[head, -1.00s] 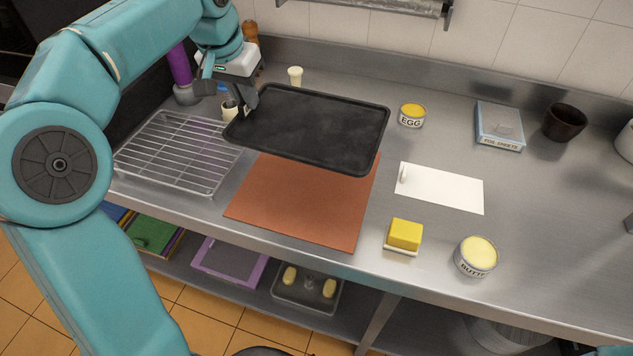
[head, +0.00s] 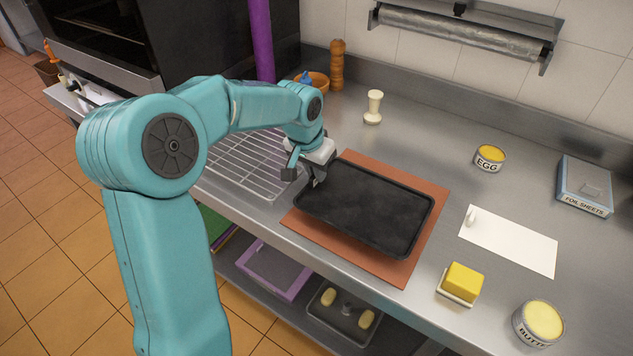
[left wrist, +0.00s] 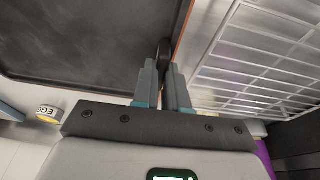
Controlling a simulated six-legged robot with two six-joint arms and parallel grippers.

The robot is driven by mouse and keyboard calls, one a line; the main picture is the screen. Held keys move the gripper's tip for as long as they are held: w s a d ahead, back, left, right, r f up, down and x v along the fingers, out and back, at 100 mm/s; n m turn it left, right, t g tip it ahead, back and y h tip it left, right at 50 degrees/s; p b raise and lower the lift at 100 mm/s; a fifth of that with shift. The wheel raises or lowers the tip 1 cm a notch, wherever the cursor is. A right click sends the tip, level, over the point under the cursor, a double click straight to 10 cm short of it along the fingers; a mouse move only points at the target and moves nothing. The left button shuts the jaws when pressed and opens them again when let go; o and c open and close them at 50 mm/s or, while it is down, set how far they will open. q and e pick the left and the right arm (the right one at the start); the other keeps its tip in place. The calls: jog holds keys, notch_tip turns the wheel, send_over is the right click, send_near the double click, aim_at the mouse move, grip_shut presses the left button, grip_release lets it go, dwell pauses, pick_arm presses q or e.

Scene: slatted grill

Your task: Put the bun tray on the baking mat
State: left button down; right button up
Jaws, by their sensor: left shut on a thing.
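The bun tray (head: 366,207) is a black, rimmed rectangular tray. In the head view it is over the orange-brown baking mat (head: 428,215), whose edges show around it. I cannot tell whether the tray rests on the mat or hangs just above it. My left gripper (head: 312,181) is shut on the tray's left rim. In the left wrist view the fingers (left wrist: 163,62) pinch the tray's edge, and the dark tray (left wrist: 75,40) fills the upper left. My right gripper is not in view.
A wire rack (head: 246,160) is left of the mat. A butter block (head: 462,283), a white board (head: 510,240), an egg tin (head: 489,158) and a butter tin (head: 539,324) stand to the right. A cream stamper (head: 373,107) is behind. Bare counter lies behind the mat.

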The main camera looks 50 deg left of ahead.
aim_at(316, 184)
pick_arm(q)
notch_tip(316, 184, down, 4)
jog(key=shift+r, duration=0.1)
jog(key=c, duration=1.2)
grip_release()
jog(key=shift+o, duration=0.2)
